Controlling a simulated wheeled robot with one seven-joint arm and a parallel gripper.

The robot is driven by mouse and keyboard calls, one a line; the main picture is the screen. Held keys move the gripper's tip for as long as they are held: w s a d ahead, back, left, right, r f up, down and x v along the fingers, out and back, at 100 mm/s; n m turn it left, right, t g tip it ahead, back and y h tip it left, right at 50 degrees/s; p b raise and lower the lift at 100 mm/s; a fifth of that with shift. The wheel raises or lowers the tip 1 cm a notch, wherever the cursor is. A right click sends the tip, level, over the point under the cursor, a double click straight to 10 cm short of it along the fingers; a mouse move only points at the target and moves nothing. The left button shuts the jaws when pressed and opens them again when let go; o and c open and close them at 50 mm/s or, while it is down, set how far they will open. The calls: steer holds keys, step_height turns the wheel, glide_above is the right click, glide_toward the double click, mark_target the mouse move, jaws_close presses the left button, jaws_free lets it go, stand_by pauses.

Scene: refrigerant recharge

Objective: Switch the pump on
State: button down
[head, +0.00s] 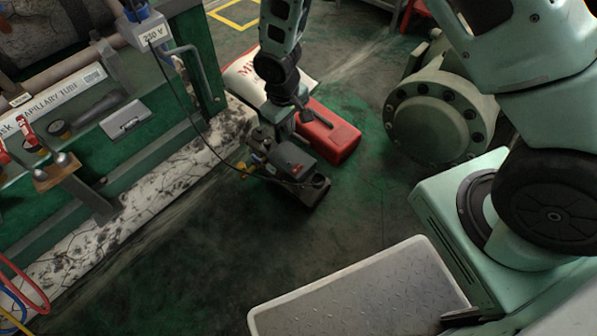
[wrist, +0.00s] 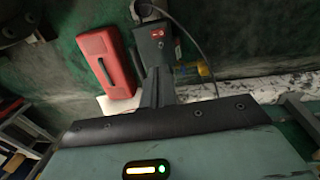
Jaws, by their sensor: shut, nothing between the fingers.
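The pump (head: 288,162) is a small dark grey machine on the floor beside the green rig. It also shows at the top of the wrist view (wrist: 157,48), partly cut off. A red switch (wrist: 157,33) sits on its dark box, and a small red mark shows there in the head view. I cannot tell the switch's position. My gripper (wrist: 157,72) points at the pump with its fingers together and nothing between them. Its tips overlap the lower part of the pump box, below the switch in the picture. I cannot tell whether they touch it.
A red case (head: 328,137) lies close beside the pump, with a white sack (head: 243,72) behind it. A black cable (head: 192,112) runs from the 230 V box (head: 143,28) to the pump. A large flanged cylinder (head: 430,120) stands right. The floor in front is clear.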

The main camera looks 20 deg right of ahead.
steer(key=b, duration=0.2)
glide_above(299, 167)
steer(key=a, duration=0.2)
step_height(299, 167, down, 7)
steer(key=shift+s, duration=0.35)
steer(key=shift+d, duration=0.1)
steer(key=f+b, duration=0.2)
steer(key=f, duration=0.2)
steer(key=d+f+b, duration=0.1)
steer(key=f+b, duration=0.1)
steer(key=f, duration=0.3)
steer(key=f+b, duration=0.3)
steer(key=f, duration=0.2)
steer(key=shift+w+d, duration=0.35)
steer(key=shift+w, duration=0.05)
steer(key=shift+d+p, duration=0.15)
steer(key=shift+p, duration=0.15)
steer(key=shift+f, duration=0.2)
steer(key=shift+s, duration=0.1)
